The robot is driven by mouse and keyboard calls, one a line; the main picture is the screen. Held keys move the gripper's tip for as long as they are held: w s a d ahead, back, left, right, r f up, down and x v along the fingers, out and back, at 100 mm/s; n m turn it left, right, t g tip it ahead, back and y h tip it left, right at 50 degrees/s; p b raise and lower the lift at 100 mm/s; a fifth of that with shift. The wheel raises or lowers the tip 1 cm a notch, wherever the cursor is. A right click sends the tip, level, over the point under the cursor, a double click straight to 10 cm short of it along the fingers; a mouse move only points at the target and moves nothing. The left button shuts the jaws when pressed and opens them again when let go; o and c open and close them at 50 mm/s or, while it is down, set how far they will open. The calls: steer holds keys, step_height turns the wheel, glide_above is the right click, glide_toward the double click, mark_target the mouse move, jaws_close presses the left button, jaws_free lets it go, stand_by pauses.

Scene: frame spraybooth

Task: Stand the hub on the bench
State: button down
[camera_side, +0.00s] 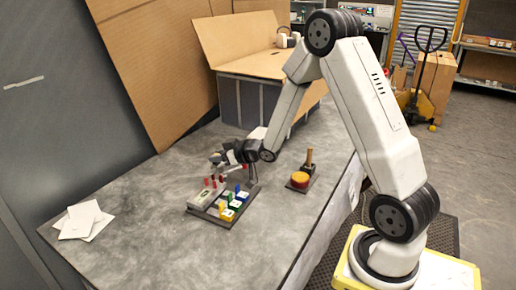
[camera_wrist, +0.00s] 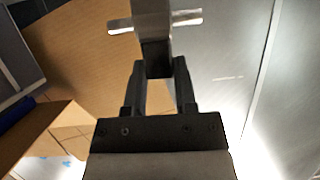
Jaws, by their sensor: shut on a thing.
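My gripper (camera_wrist: 158,68) is shut on the hub (camera_wrist: 153,18), a silver-grey piece with a short bar sticking out on each side. Its lower part between the fingers is dark. In the side view my gripper (camera_side: 229,157) is level with the far end of the dark tray and above the bench (camera_side: 140,215). The hub looks small and grey there at the gripper's left, and its exact tilt is hard to tell. The hub's top end is cut off in the wrist view.
A dark tray (camera_side: 201,215) holds a grey block with red pegs (camera_side: 207,196) and several coloured pieces. A red-orange disc (camera_side: 299,179) and an upright wooden handle (camera_side: 309,157) stand to its right. White sheets (camera_side: 82,220) lie front left. A cardboard-topped bin (camera_side: 240,103) stands behind. The front bench is clear.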

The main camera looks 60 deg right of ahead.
mark_target(215, 164)
steer(key=shift+w+d+f, duration=0.15)
steer(key=shift+w+f, duration=0.55)
steer(key=shift+f, duration=0.1)
steer(key=shift+w+f, duration=0.3)
steer(key=shift+f, duration=0.1)
steer(key=shift+w+d+f, duration=0.1)
steer(key=shift+w+f, duration=0.1)
steer(key=shift+f, duration=1.4)
steer(key=shift+f, duration=0.2)
steer(key=shift+c, duration=2)
jaws_free()
steer(key=shift+s+r, duration=0.1)
steer(key=shift+s, duration=0.1)
